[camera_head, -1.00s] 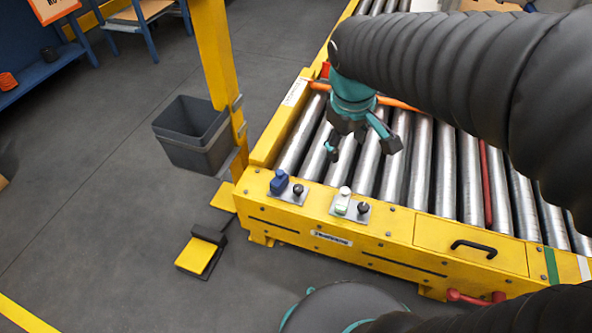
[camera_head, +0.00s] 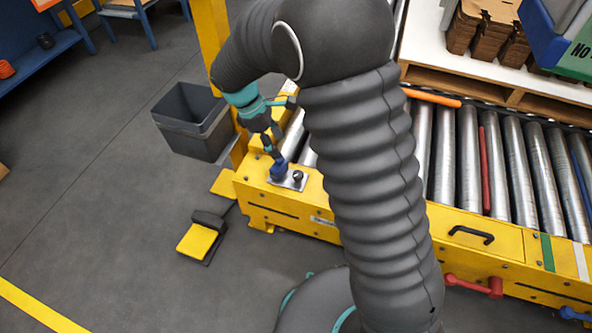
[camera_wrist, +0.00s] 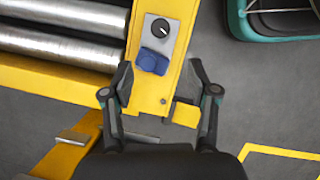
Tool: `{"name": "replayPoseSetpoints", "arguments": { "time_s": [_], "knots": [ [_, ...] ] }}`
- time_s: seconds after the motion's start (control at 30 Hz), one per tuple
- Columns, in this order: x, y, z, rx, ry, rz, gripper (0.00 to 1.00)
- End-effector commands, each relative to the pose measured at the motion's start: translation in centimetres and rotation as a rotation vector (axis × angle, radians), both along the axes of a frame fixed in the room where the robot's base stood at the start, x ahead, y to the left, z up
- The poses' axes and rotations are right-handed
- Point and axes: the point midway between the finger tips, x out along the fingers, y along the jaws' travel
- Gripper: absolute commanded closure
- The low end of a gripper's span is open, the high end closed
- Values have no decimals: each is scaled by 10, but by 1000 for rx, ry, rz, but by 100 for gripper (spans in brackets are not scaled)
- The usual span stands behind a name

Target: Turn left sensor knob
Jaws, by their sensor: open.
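The left sensor is a blue block (camera_head: 279,170) on a small grey plate at the left end of the yellow conveyor frame. Its black round knob (camera_head: 298,176) sits to the right of the block. In the wrist view the knob (camera_wrist: 160,27) has a white pointer line and lies beyond the blue block (camera_wrist: 152,61). My gripper (camera_wrist: 160,70) is open and empty, its fingers apart on either side of the blue block's near end, short of the knob. In the head view my gripper (camera_head: 272,146) is above the blue block; contact cannot be told.
Steel rollers (camera_head: 468,160) run along the conveyor behind the yellow frame (camera_head: 320,220). A grey bin (camera_head: 190,120) hangs by a yellow post (camera_head: 212,40). A yellow foot pedal (camera_head: 198,242) is on the floor. My arm hides the frame's middle.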

Motion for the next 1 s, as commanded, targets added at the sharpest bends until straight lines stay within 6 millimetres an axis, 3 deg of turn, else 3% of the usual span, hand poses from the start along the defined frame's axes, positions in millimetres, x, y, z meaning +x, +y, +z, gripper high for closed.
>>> {"name": "replayPoseSetpoints", "arguments": {
  "time_s": [0.6, 0.8, 1.0],
  "knots": [
    [-5, -41, -97, -1, 3, -4, 41],
    [-5, -49, -117, -1, 1, -3, 41],
    [-5, -51, -122, 1, 0, -2, 41]
  ]
}}
